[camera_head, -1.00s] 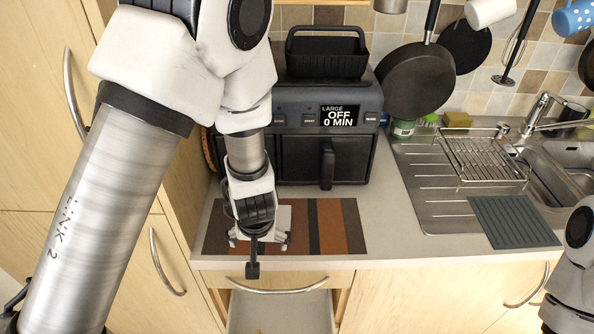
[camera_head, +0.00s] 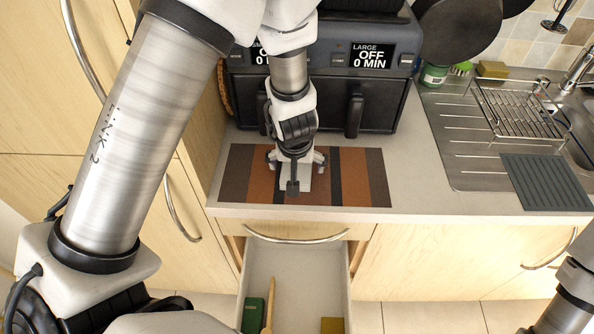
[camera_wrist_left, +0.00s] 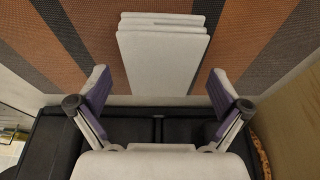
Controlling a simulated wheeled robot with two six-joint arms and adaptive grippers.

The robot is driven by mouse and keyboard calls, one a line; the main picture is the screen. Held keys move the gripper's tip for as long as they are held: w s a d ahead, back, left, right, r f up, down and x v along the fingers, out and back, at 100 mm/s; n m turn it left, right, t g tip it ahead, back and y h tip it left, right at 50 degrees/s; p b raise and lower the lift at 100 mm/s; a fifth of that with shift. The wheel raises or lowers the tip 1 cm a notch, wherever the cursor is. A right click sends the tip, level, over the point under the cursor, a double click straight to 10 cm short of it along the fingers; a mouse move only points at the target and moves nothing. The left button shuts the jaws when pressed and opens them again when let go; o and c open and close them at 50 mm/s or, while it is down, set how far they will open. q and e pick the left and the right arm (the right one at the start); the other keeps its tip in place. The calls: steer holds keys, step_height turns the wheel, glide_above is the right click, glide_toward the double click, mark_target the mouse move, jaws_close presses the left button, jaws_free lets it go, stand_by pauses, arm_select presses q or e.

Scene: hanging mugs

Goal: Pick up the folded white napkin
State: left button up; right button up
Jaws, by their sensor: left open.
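The folded white napkin (camera_head: 304,183) lies on the striped placemat (camera_head: 362,178) on the counter, partly hidden by my left gripper in the head view. In the left wrist view the napkin (camera_wrist_left: 162,58) shows as a flat stack of folded layers. My left gripper (camera_head: 296,158) points down over it. It is open, its two fingers (camera_wrist_left: 160,86) apart on either side of the napkin's near end, with nothing held. I cannot tell the height of the fingertips above the mat. My right gripper is out of view; only part of my right arm shows at bottom right.
A black air fryer (camera_head: 378,95) stands close behind the placemat. An open drawer (camera_head: 297,270) below the counter holds green and yellow items and a wooden-handled thing. A dish rack (camera_head: 520,110) and a grey mat (camera_head: 545,182) lie to the right.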

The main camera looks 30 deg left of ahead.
arm_select(q)
steer(key=shift+a+f, duration=0.1)
steer(key=shift+f, duration=0.2)
stand_by(0.4)
steer(key=c, duration=1.2)
